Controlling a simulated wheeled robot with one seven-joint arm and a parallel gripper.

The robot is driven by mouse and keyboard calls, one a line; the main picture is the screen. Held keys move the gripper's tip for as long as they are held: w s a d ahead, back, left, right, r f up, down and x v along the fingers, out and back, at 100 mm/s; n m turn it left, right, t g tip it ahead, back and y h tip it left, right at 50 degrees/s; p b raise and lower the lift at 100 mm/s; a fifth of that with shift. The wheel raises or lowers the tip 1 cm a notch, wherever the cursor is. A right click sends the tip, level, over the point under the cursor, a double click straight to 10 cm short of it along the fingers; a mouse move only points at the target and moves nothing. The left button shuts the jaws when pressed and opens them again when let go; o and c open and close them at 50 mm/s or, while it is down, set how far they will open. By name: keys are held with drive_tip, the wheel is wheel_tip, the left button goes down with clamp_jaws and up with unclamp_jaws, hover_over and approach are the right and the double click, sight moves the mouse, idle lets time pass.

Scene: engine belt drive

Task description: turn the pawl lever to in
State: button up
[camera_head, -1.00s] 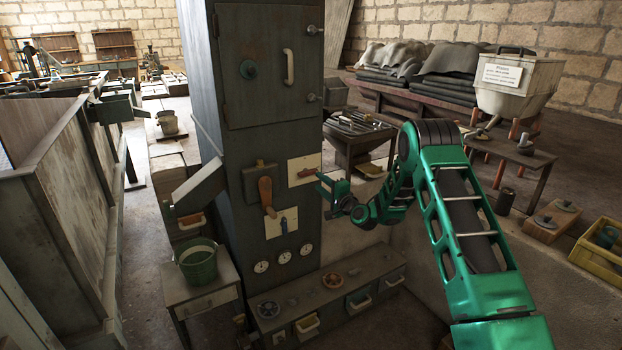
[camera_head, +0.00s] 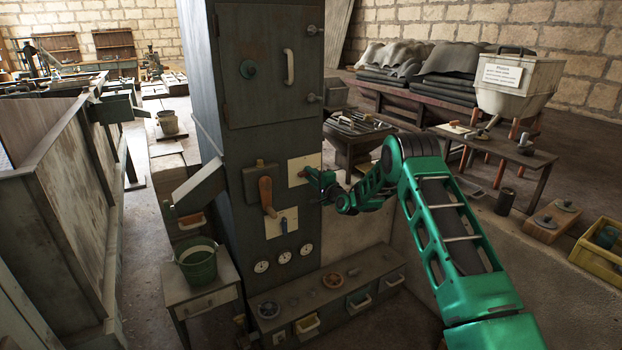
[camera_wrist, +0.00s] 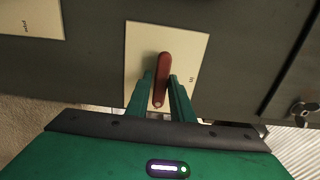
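A red lever (camera_wrist: 162,80) sits on a cream plate (camera_wrist: 140,45) in the wrist view, with small lettering at the plate's right edge that seems to read "in". In the head view the plate (camera_head: 297,166) is on the front of the dark cabinet, and my gripper (camera_head: 314,174) hides most of the lever. My gripper's green fingers (camera_wrist: 160,77) straddle the lever, one on each side. A narrow gap seems to show on the left, while the right finger is very close or touching. The lever's rounded end points toward the gripper's palm.
An orange-brown handle (camera_head: 266,192) hangs left of the plate. A lower plate with a blue lever (camera_head: 284,224) and several round gauges (camera_head: 284,257) are below. A low bench (camera_head: 330,290) stands at the cabinet's foot. Another cream plate (camera_wrist: 32,18) shows in the wrist view.

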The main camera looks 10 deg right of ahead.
clamp_jaws()
drive_tip(key=shift+n, duration=0.3)
drive_tip(key=n, duration=1.7)
drive_tip(key=shift+s+d+f, duration=0.1)
drive_tip(key=shift+d+f, duration=0.05)
drive_tip(key=shift+f, duration=0.2)
drive_tip(key=shift+n, duration=0.3)
drive_tip(key=o, duration=0.5)
unclamp_jaws()
drive_tip(key=shift+r, duration=0.25)
